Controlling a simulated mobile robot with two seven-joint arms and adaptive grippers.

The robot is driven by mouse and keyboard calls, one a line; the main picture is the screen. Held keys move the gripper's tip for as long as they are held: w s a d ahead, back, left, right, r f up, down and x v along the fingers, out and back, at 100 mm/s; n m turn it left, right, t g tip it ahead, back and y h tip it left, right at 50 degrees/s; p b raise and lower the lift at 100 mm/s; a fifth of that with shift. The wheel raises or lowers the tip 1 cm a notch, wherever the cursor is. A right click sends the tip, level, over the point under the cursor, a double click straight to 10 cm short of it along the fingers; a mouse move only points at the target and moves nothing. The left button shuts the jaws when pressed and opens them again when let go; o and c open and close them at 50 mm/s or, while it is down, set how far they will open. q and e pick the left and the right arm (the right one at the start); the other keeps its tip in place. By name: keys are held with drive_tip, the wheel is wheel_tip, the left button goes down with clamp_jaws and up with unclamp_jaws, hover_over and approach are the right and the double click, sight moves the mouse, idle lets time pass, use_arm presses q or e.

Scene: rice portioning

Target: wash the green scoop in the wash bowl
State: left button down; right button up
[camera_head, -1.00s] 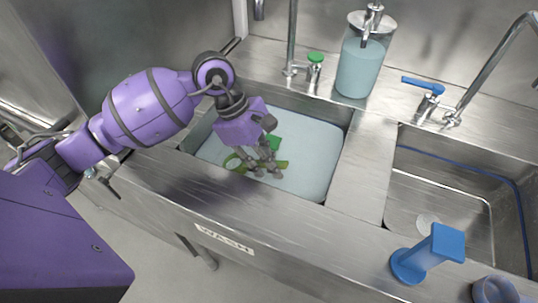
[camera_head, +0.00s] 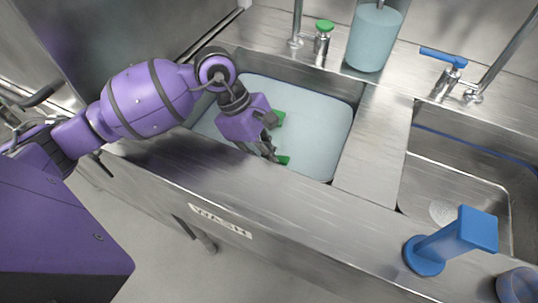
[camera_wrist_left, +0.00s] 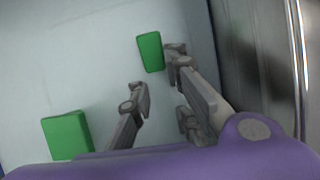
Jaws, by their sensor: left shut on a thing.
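The wash bowl (camera_head: 340,125) is the left basin in the steel counter, full of cloudy pale-blue water. My left gripper (camera_head: 269,153) reaches down at the water near the basin's front edge. It is shut on the green scoop (camera_head: 283,160); only a short green end shows beside the fingertips. The rest of the scoop is hidden by the fingers and the water. In the left wrist view, that green end (camera_wrist_left: 150,52) lies just beyond the fingers (camera_wrist_left: 160,78). A second green piece (camera_head: 279,118) shows farther back in the water. My right gripper is out of view.
A right basin (camera_head: 450,185) stands empty of water across a steel divider (camera_head: 370,150). A blue stand (camera_head: 450,240) is on the front ledge, with a blue cup (camera_head: 518,286) beside it. A container of blue liquid (camera_head: 375,40) and a green-topped tap (camera_head: 323,38) stand behind the basins.

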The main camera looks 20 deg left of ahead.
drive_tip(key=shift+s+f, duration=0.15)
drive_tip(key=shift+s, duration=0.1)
use_arm(q)
drive_tip(key=shift+r+p, duration=1)
drive_tip(key=shift+r, duration=0.95)
wheel_tip(320, 180, up, 5)
drive_tip(key=shift+p, duration=1.2)
wheel_tip(320, 180, up, 14)
drive_tip(key=p, duration=0.5)
drive_tip(key=shift+p, duration=0.3)
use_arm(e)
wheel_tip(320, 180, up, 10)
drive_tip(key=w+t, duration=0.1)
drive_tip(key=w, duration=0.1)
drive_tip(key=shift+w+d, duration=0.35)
use_arm(q)
drive_tip(key=shift+f, duration=0.15)
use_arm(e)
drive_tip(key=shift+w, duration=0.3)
